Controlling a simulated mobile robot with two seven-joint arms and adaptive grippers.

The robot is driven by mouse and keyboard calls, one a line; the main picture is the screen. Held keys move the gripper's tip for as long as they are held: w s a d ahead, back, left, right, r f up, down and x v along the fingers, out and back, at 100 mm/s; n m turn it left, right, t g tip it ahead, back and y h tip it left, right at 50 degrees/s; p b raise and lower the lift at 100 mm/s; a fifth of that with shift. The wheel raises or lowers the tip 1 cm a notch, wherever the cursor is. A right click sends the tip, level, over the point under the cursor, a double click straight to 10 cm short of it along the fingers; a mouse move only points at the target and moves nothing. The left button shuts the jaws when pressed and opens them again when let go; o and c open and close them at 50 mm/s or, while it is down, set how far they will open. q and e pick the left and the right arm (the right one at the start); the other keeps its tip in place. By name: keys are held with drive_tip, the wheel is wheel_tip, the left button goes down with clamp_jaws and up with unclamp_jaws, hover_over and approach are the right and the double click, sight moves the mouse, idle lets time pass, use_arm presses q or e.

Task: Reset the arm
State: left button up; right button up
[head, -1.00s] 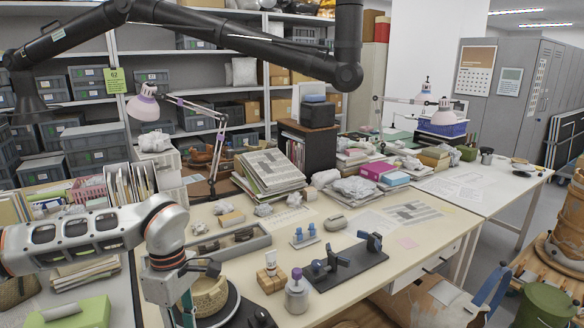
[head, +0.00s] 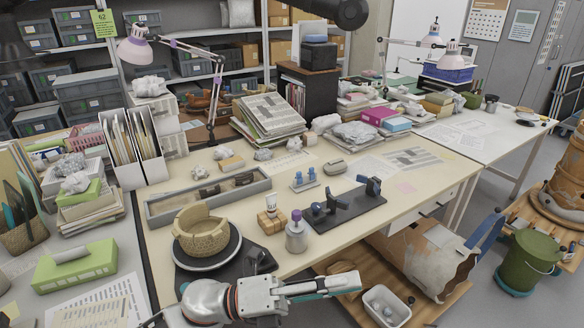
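My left arm comes in along the bottom of the head view. Its silver and white links end in the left gripper (head: 345,283), which points right beyond the table's front edge. The gripper is seen from the side, and whether its fingers are apart cannot be told. No object shows in it. A tan vessel (head: 200,240) with an uneven, broken-looking rim stands on a round turntable (head: 228,257), behind and left of the gripper, apart from it. My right gripper is not in view.
A long grey tray (head: 160,210) lies behind the vessel. A white bin (head: 388,308) sits low at front right. A black boom (head: 345,12) hangs overhead.

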use_arm(q)
drive_tip(key=w+a+f+n+t+y, duration=0.5)
drive_tip(key=n+t, duration=0.3)
drive_tip(key=n, duration=0.4)
drive_tip(key=w+a+f+n+t+y, duration=0.4)
drive_tip(key=a+f+n+t, duration=0.35)
drive_tip(key=n, duration=0.45)
drive_tip(key=s+a+f+n+g+y, duration=0.2)
drive_tip(key=s+a+f+n+y, duration=0.2)
drive_tip(key=f, duration=0.7)
drive_tip(key=s+a+f+n+g+y, duration=0.3)
drive_tip(key=s+a+f+n+y, duration=0.2)
drive_tip(key=s+a+f+n, duration=0.3)
drive_tip(key=s+a+f, duration=0.2)
drive_tip(key=a+f, duration=0.2)
